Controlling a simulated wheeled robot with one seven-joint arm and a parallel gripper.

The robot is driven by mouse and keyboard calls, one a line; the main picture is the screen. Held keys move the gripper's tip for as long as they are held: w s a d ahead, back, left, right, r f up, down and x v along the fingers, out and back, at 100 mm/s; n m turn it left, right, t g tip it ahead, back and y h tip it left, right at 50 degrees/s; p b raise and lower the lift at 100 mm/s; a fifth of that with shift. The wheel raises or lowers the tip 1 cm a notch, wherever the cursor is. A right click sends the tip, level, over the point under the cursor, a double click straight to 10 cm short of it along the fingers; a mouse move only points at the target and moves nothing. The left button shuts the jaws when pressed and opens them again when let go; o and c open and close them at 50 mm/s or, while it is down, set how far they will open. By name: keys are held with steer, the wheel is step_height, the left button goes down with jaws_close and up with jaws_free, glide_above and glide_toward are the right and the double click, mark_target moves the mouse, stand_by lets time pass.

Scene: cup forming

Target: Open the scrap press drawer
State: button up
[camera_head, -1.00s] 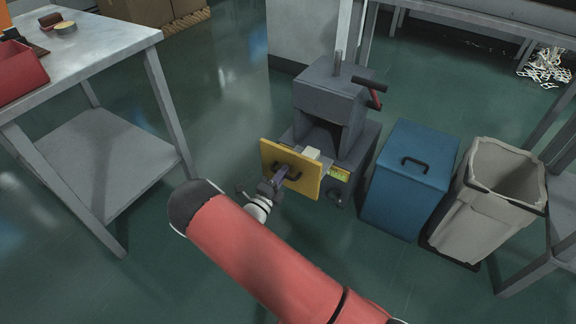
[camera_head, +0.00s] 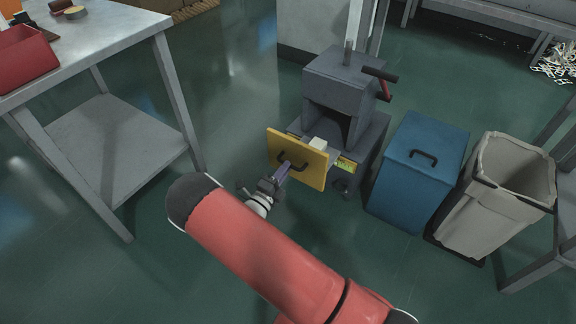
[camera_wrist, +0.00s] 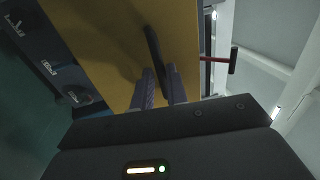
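The scrap press (camera_head: 342,84) is a grey machine standing on the floor near the middle of the head view. Its drawer has a yellow front panel (camera_head: 311,170) that stands out from the body. A pale block (camera_head: 318,143) shows just behind the panel. The black drawer handle (camera_head: 302,166) is on the panel and also shows in the wrist view (camera_wrist: 152,45). My gripper (camera_head: 286,168) reaches the handle from the front. In the wrist view its fingers (camera_wrist: 160,76) lie close on both sides of the handle and look shut on it. The drawer's inside is mostly hidden.
A blue lidded bin (camera_head: 418,176) and a grey open bin (camera_head: 500,205) stand right of the press. A metal table (camera_head: 110,40) with a red tray (camera_head: 24,58) is at the left. The floor (camera_head: 235,120) between table and press is clear.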

steer(key=v, duration=0.5)
steer(key=shift+s, duration=0.1)
stand_by(0.3)
steer(key=s+d+r+m+g+y, duration=0.1)
steer(key=s+d+r+m+g, duration=0.4)
steer(key=d+r+m+g, duration=0.6)
steer(key=s+d+r+m+g, duration=0.4)
steer(key=d+r+m, duration=0.2)
steer(key=m, duration=0.8)
steer(key=s+r+m+t+y, duration=0.4)
steer(key=s+r+m+y, duration=0.6)
steer(key=s+m, duration=0.7)
step_height(320, 180, up, 4)
steer(key=m, duration=0.4)
steer(key=shift+s+a+m+y, duration=0.15)
steer(key=shift+m+y, duration=0.25)
